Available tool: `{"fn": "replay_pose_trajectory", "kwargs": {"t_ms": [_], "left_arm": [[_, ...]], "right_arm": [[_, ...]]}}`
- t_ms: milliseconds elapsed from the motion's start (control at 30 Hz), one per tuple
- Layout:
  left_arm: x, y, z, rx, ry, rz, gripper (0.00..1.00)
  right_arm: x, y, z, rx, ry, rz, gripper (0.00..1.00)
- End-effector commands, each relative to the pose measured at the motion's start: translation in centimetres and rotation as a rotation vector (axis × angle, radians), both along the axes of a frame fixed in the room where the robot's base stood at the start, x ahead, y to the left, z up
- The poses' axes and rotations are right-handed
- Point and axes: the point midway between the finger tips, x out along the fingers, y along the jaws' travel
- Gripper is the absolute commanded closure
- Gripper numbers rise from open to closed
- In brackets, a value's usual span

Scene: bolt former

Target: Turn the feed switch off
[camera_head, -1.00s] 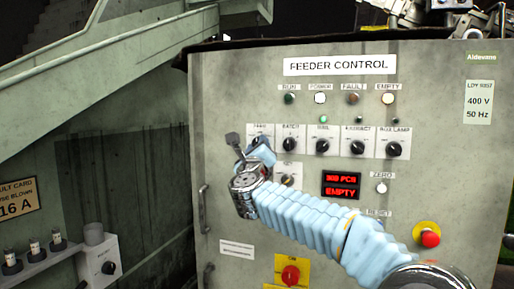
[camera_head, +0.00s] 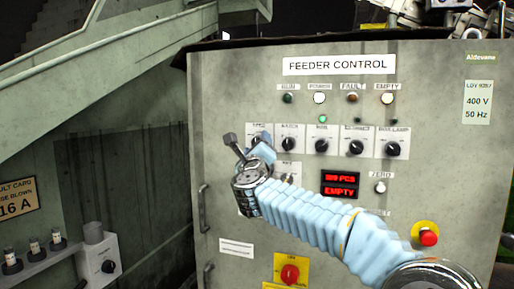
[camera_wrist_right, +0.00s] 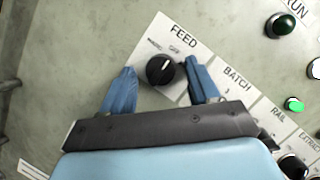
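The feed switch is a round black knob (camera_wrist_right: 160,70) on a white plate marked FEED in the right wrist view. Its pale pointer line faces the small lettering above it, which is too blurred to read surely. In the head view the FEED plate (camera_head: 259,128) is at the left of the switch row, its knob partly hidden by my gripper. My right gripper (camera_wrist_right: 160,87) is open, with one blue finger on each side of the knob. Gaps show between fingers and knob; depth is hard to judge. It also shows in the head view (camera_head: 249,147). My left gripper is not in view.
The BATCH knob (camera_head: 291,143) and further knobs stand close to the right of FEED. A red display (camera_head: 341,184), a red emergency button (camera_head: 428,237) and a red rotary switch (camera_head: 290,273) are lower. A door handle (camera_head: 203,208) is at the left edge.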

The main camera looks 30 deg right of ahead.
Motion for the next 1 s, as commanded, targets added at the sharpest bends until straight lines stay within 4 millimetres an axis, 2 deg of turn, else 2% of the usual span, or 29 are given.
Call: {"fn": "replay_pose_trajectory", "kwargs": {"t_ms": [233, 367, 800, 1000], "left_arm": [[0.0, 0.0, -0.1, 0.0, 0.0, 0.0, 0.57], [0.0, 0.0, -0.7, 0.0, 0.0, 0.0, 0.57], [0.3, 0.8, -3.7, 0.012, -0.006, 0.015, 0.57], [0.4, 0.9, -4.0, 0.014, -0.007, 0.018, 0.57]], "right_arm": [[-0.1, 0.1, 0.0, 0.0, -0.001, -0.001, 0.4], [-1.1, 0.7, -0.5, -0.001, -0.002, 0.001, 0.4], [-9.2, 6.0, -3.3, -0.001, -0.002, 0.001, 0.4], [-10.9, 7.1, -3.7, -0.001, 0.0, 0.001, 0.4]]}}
